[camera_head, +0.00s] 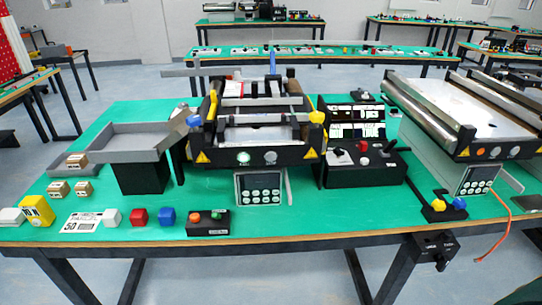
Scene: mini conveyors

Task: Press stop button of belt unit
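The belt unit (265,120) stands in the middle of the green table, with a black front panel between two yellow warning triangles. The panel carries a round green-lit button (243,157) and a grey round button (270,157) to its right. I cannot read any label that marks one as stop. A grey keypad box (262,189) with several pale buttons sits below the panel. Neither of my grippers shows in the head view.
A grey tray chute (133,145) stands left of the unit. A black joystick console (362,160) stands right of it, before a second conveyor (475,115). Small boxes (76,160), a yellow block (37,210) and coloured cubes lie front left. Bare table lies before the keypad.

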